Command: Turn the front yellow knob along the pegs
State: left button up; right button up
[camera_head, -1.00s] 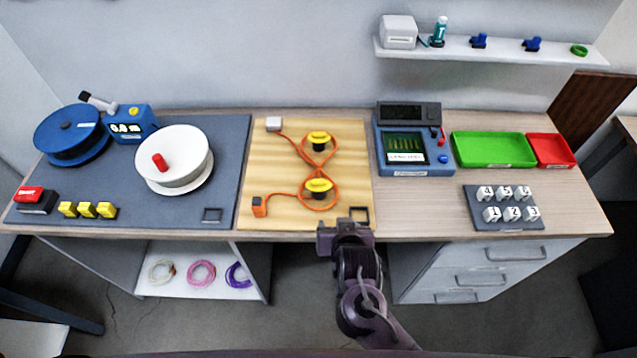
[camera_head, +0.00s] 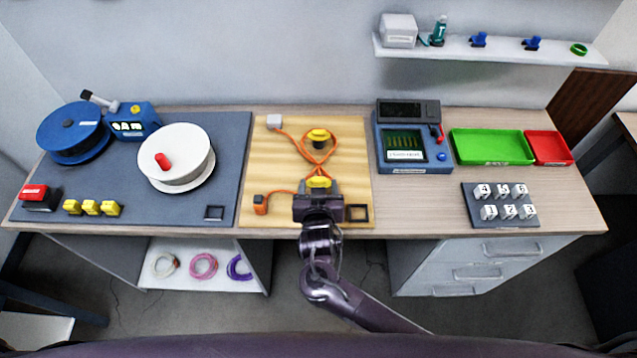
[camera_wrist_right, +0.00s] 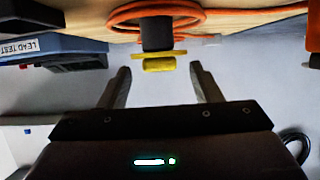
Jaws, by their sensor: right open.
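The front yellow knob (camera_head: 318,182) sits on a dark post on the wooden board (camera_head: 270,215), with an orange cable (camera_head: 325,160) looped around it. The back yellow knob (camera_head: 319,135) stands behind it, inside the cable's other loop. My right gripper (camera_head: 318,190) is at the front knob, hiding its lower part in the head view. In the right wrist view the open fingers (camera_wrist_right: 160,85) point at the front knob (camera_wrist_right: 158,64), which lies just beyond and between the tips, apart from both. My left gripper is not in view.
An orange block (camera_head: 260,204) and a white block (camera_head: 274,121) stand at the cable's ends. A blue tester (camera_head: 410,150) stands right of the board, and a white reel (camera_head: 178,160) stands left.

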jog(key=shift+w+f, duration=0.1)
jog(key=shift+w, duration=0.15)
jog(key=c, duration=1)
